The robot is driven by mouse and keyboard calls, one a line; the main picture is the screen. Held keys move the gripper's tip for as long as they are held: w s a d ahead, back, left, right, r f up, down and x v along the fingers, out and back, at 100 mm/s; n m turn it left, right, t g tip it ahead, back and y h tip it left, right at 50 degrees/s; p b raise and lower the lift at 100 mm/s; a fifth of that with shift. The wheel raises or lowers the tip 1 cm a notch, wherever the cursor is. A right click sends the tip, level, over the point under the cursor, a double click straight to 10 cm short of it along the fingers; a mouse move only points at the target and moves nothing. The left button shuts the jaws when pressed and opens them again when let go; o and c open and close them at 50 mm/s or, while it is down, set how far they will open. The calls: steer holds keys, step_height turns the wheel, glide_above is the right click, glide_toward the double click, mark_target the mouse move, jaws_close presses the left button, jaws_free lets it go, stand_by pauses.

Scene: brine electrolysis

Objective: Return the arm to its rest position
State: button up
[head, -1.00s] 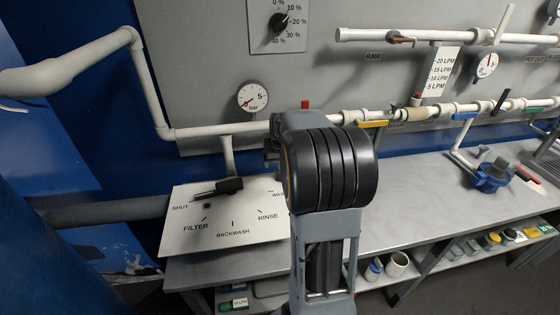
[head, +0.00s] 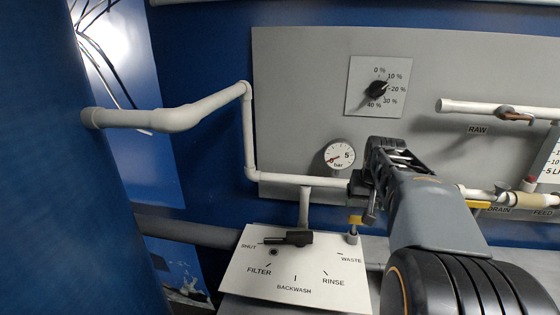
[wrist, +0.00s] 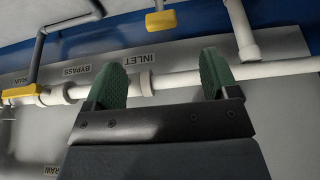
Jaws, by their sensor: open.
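My gripper (wrist: 163,80) shows in the wrist view with two green-padded fingers spread apart and nothing between them. The fingers are near a white pipe (wrist: 190,78) labelled INLET and BYPASS; I cannot tell whether they touch it. In the head view, my arm (head: 435,215) reaches from the bottom right toward the pipework below the pressure gauge (head: 339,155). The fingers are hard to make out there.
A selector board (head: 295,270) with a black handle (head: 289,239), pointing toward SHUT, lies below the pipe. A percent dial (head: 377,90) is on the grey panel (head: 310,70). A yellow-handled valve (wrist: 22,92) is left in the wrist view.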

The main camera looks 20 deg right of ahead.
steer(key=s+a+f+n+y+p, duration=0.1)
steer(key=s+a+f, duration=0.3)
steer(key=a, duration=0.6)
steer(key=s+a+f+n+y+p, duration=0.1)
steer(key=s+a+f+n, duration=0.3)
steer(key=s+a, duration=0.5)
steer(key=shift+a, duration=1)
steer(key=shift+c, duration=0.3)
